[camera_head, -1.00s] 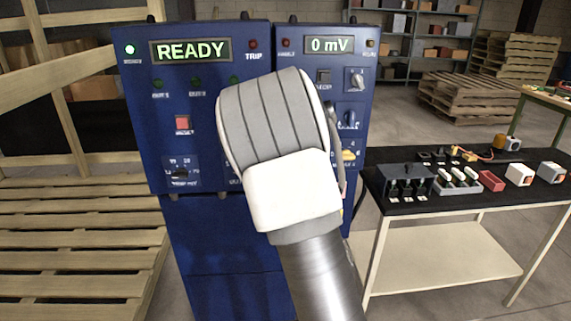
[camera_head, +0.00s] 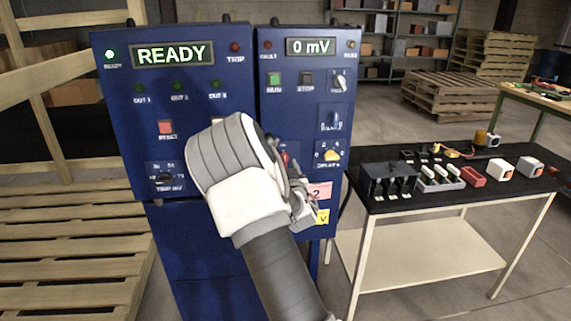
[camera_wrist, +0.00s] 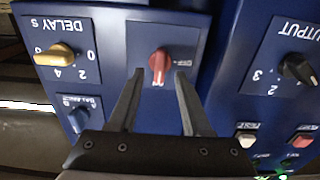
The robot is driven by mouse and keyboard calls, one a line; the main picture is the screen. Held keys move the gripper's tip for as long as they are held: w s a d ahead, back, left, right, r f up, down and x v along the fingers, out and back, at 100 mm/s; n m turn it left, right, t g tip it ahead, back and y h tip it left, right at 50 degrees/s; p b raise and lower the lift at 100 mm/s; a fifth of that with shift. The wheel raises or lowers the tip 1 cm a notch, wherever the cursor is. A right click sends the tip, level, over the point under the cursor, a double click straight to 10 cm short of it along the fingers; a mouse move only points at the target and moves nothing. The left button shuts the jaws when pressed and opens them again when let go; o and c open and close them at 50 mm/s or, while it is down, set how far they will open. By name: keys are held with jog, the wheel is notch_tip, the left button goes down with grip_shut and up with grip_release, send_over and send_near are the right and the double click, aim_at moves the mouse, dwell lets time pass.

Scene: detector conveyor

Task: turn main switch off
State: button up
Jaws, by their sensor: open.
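The main switch is a red knob (camera_wrist: 160,64) on a blue panel plate in the wrist view, which shows the lettering upside down. Its handle stands nearly upright in that view, and part of its label shows OFF. In the head view, only a bit of the red knob (camera_head: 285,158) shows beside my wrist. My gripper (camera_wrist: 160,80) is open and empty, with one finger on each side of the knob in the wrist view. I cannot tell whether the fingertips touch the panel. In the head view, my gripper (camera_head: 303,197) is partly hidden by my wrist.
A yellow DELAY knob (camera_wrist: 55,55) and a blue BALANCE knob (camera_wrist: 78,118) sit left of the switch in the wrist view. A black OUTPUT knob (camera_wrist: 298,68) is at right. A black-topped table (camera_head: 400,207) stands right of the cabinet. READY (camera_head: 172,54) is lit.

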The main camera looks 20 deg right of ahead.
jog(key=shift+x, duration=0.9)
grip_shut()
